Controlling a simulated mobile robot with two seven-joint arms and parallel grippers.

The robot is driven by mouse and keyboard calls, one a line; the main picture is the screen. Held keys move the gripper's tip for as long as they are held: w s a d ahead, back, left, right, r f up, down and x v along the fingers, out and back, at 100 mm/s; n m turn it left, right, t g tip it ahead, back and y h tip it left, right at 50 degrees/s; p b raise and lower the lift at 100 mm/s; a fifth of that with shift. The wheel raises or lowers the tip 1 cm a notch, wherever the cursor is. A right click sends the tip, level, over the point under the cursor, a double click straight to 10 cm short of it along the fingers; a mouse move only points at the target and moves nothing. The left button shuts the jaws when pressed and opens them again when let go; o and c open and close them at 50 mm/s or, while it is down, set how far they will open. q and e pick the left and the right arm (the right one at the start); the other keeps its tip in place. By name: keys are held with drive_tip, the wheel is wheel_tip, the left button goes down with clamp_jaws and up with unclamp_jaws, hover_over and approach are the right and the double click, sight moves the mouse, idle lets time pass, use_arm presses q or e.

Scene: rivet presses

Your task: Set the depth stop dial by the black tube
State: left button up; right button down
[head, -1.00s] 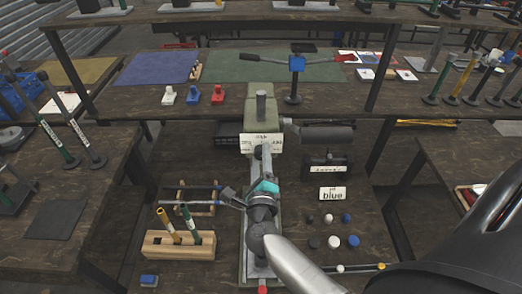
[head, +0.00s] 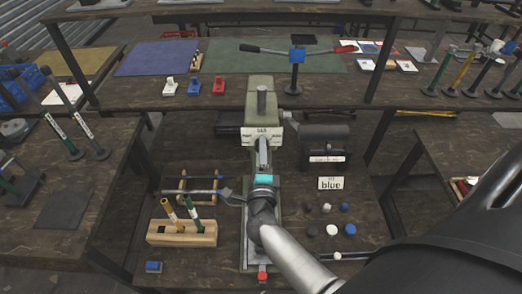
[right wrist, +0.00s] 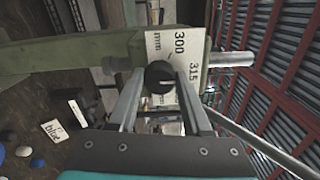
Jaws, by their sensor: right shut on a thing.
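The green press (head: 261,100) stands in the middle of the head view with a white scale plate (head: 262,134) on its front. In the right wrist view the plate (right wrist: 177,62) shows numbers such as 300 and 315, with a round black dial knob (right wrist: 158,76) in front of it. My right gripper (head: 263,158) is shut on this knob, one finger on each side in the right wrist view (right wrist: 158,92). A dark horizontal cylinder (head: 325,132) lies right of the press; I cannot tell if it is the black tube. My left gripper is not in view.
A "blue" sign (head: 331,183) and several round knobs (head: 331,230) lie right of the press. A wooden block (head: 182,233) with two upright handles stands to the left. My right arm covers the lower right. A blue-hubbed lever stand (head: 296,70) is on the shelf behind.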

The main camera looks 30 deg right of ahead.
drive_tip(key=shift+c, duration=1.7)
unclamp_jaws()
drive_tip(key=shift+s, duration=0.1)
drive_tip(key=b+v, duration=0.1)
drive_tip(key=v, duration=1.4)
